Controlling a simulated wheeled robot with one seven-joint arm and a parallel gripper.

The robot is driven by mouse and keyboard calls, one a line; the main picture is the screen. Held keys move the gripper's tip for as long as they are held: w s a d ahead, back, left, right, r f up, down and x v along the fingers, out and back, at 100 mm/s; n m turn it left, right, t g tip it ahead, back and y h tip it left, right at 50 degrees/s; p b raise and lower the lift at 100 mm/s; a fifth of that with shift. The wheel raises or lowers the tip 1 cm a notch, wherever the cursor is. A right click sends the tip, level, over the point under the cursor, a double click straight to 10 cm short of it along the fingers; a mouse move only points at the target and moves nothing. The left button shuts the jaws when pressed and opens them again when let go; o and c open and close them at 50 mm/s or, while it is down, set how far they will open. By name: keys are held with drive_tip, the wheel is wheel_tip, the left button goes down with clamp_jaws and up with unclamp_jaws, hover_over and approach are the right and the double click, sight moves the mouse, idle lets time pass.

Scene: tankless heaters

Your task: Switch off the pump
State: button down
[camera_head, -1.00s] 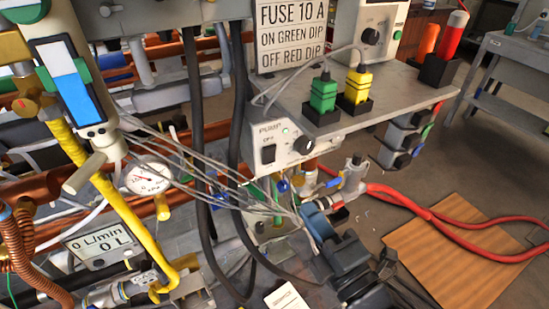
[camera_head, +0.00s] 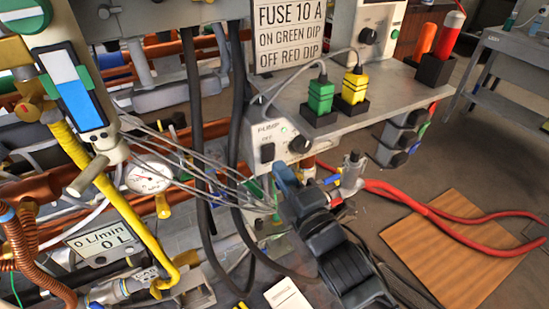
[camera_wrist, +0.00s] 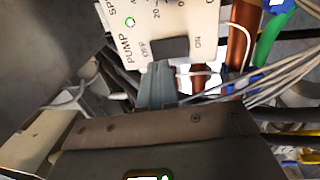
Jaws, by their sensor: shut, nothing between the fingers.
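The white pump box (camera_head: 279,137) hangs under the shelf edge, marked PUMP, with a lit green lamp and a black knob (camera_head: 300,144). Its black rocker switch (camera_head: 267,152) has the OFF mark above it in the head view. In the wrist view the switch (camera_wrist: 168,48) lies between OFF at left and ON, seen inverted, at right. My gripper (camera_head: 285,178) is shut and empty, just below the box. In the wrist view its fingertips (camera_wrist: 158,78) end close to the switch's lower edge. I cannot tell whether they touch.
Black hoses (camera_head: 234,110) run down left of the box, and thin grey cables cross towards my gripper. Green (camera_head: 320,97) and yellow (camera_head: 355,86) plugs stand on the shelf above.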

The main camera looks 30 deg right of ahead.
sight(267, 151)
drive_tip(key=shift+w+r, duration=0.2)
drive_tip(key=shift+w, duration=1.65)
drive_tip(key=shift+p, duration=0.3)
drive_tip(key=shift+w+r+p, duration=0.15)
drive_tip(key=shift+r+p, duration=0.25)
drive_tip(key=shift+p, duration=0.45)
drive_tip(key=shift+f, duration=0.3)
